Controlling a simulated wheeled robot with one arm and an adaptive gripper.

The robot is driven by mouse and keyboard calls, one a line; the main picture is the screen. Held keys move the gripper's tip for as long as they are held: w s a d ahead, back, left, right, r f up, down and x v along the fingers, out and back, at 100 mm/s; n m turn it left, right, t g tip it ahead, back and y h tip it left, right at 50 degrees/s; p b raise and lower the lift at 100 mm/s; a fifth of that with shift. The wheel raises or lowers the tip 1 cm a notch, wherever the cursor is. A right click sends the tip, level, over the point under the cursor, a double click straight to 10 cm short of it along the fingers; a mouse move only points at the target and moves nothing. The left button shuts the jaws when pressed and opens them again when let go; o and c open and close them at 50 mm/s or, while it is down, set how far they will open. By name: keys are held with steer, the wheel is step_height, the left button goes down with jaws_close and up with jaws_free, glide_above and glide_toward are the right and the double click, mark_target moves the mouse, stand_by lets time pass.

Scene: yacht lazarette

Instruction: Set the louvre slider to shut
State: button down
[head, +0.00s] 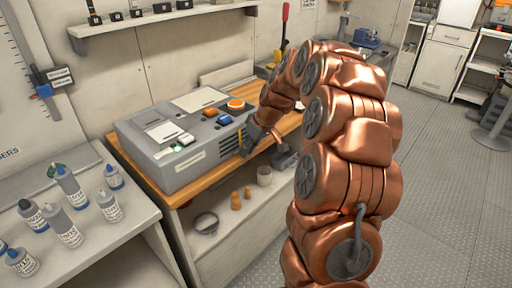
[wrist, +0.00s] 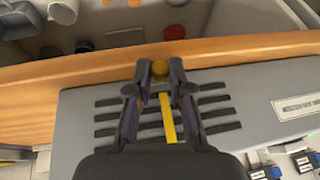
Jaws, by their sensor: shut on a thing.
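The louvre slider shows as a yellow knob (wrist: 159,64) beside a yellow strip (wrist: 167,118) on the face of a grey control box (head: 160,180). Black louvre slots (wrist: 118,116) lie on both sides of the strip in the wrist view. My gripper (wrist: 161,70) is shut on the knob, with a dark finger on each side of it. In the head view my gripper (head: 247,143) is at the right part of the box's front face, and a bit of yellow shows beside it. The knob is mostly hidden there. I see no readable open or shut marks.
The box stands on a wooden bench top (head: 180,195) with orange (head: 236,104) and blue (head: 224,119) controls on top. A shelf below holds a bowl (head: 206,222) and small containers. Several bottles stand on a left bench (head: 120,235).

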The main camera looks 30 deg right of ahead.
mark_target(235, 162)
steer(key=shift+s+a+b, duration=0.2)
steer(key=shift+s+a, duration=0.05)
steer(key=shift+a, duration=0.7)
steer(key=shift+s+a+b, duration=0.15)
steer(key=shift+s+a, duration=0.05)
steer(key=shift+a, duration=0.75)
steer(key=c, duration=1.1)
jaws_free()
steer(key=shift+o, duration=0.2)
steer(key=v, duration=1.2)
steer(key=shift+s, duration=0.1)
